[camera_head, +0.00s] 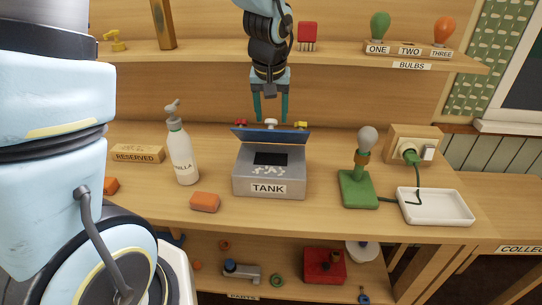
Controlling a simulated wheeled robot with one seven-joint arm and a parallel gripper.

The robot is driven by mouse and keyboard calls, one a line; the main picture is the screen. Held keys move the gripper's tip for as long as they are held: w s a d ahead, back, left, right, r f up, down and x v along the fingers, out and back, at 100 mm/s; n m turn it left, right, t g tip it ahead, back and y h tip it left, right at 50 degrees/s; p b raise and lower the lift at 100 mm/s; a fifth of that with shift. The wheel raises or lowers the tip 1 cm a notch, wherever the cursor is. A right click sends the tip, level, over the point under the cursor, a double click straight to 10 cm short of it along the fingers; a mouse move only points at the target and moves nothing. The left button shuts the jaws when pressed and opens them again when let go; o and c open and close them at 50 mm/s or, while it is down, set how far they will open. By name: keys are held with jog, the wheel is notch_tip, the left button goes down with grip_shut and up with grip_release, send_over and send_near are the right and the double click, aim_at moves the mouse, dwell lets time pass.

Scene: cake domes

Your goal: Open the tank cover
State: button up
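The grey tank (268,187), labelled TANK, stands on the workbench in the middle of the view. Its blue cover (270,136) is raised and tilted at the back of the tank, and a dark opening with pale bits around it shows on top below it. My gripper (270,112) points down just above and behind the cover's upper edge. Its two teal fingers are apart with a gap between them. A small white knob-like piece shows below the fingertips at the cover's edge; I cannot tell whether the fingers touch it.
A white pump bottle (182,150) and an orange block (205,202) stand left of the tank. A green lamp base (357,190) and a white tray (435,206) are on the right. The bulb shelf (350,54) runs behind my gripper. Bare bench lies before the tank.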

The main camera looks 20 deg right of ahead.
jog(key=shift+p+v, duration=1.9)
jog(key=shift+v, duration=1.15)
jog(key=shift+s, duration=0.1)
jog(key=b+v, duration=0.3)
jog(key=v, duration=0.8)
jog(key=a+f+n+b, duration=0.1)
jog(key=a+f+n, duration=0.1)
jog(key=a+f, duration=0.7)
jog(key=a+f+n+g+y+b, duration=0.1)
jog(key=a+f, duration=0.9)
jog(key=a, duration=0.7)
jog(key=shift+s+f+n, duration=0.25)
jog(key=shift+f+n, duration=0.1)
jog(key=shift+n, duration=0.05)
